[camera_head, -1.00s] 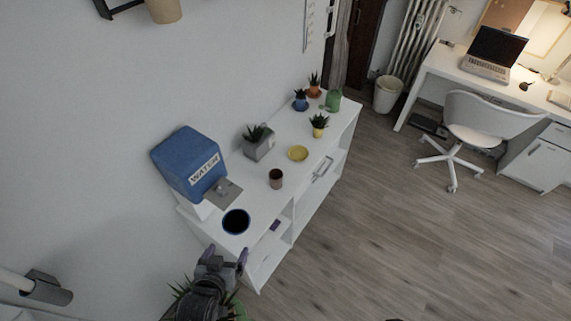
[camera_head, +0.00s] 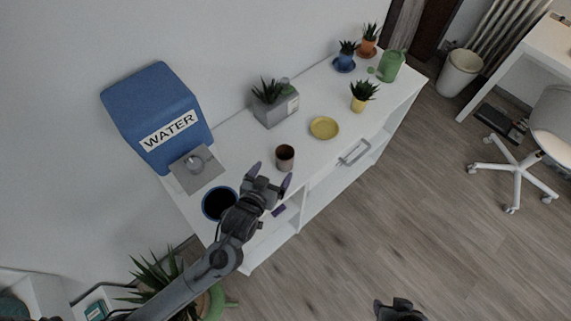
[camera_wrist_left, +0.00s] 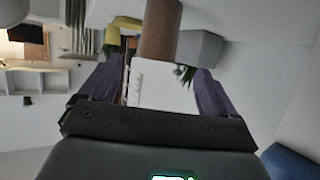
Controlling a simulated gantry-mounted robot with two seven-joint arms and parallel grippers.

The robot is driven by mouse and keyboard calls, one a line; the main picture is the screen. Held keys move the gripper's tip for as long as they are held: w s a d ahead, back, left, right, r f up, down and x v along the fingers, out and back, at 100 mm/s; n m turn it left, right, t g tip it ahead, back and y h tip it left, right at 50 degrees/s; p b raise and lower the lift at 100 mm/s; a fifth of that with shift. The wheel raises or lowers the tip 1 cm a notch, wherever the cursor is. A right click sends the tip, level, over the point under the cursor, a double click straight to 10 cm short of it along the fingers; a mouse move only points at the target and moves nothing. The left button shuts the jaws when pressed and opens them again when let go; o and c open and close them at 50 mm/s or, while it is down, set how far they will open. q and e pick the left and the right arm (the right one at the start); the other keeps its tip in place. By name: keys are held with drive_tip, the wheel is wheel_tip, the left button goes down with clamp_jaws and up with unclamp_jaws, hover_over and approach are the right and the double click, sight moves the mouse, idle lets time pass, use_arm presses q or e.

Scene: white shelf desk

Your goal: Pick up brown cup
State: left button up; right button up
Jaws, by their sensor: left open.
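The brown cup (camera_head: 285,158) stands upright on the white shelf desk (camera_head: 245,130), near its front edge. My left gripper (camera_head: 270,175) is open, with its two purple fingertips apart and pointing towards the cup. It is just short of the cup, and nothing is between its fingers in the head view. In the left wrist view the cup (camera_wrist_left: 160,30) shows ahead, between the lines of the open fingers (camera_wrist_left: 157,85). A dark part at the bottom edge of the head view seems to be my right gripper (camera_head: 400,310); its jaws are not clear.
A blue-rimmed dark bowl (camera_head: 219,203) lies beside my left arm, near the blue water dispenser (camera_head: 158,117). A yellow plate (camera_head: 324,128), a grey planter (camera_head: 275,104), a yellow pot (camera_head: 359,103) and a green watering can (camera_head: 391,65) stand farther along the top.

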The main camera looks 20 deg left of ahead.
use_arm(q)
approach(288, 149)
drive_tip(key=shift+w+a+f+b, duration=0.15)
drive_tip(key=shift+w+f+b, duration=0.3)
drive_tip(key=shift+w+f, duration=0.55)
drive_tip(key=shift+r+b+x, duration=0.15)
drive_tip(key=shift+b+x, duration=0.3)
drive_tip(key=shift+x, duration=1.2)
drive_tip(key=shift+r+b+x, duration=0.2)
drive_tip(key=shift+b+x, duration=0.2)
drive_tip(key=shift+x, duration=1.2)
drive_tip(key=shift+w, duration=0.15)
use_arm(e)
drive_tip(key=x, duration=0.2)
drive_tip(key=shift+w+d+f, duration=0.1)
drive_tip(key=shift+w+f, duration=0.1)
drive_tip(key=shift+f, duration=0.15)
use_arm(q)
drive_tip(key=c, duration=1.1)
drive_tip(key=shift+c, duration=0.2)
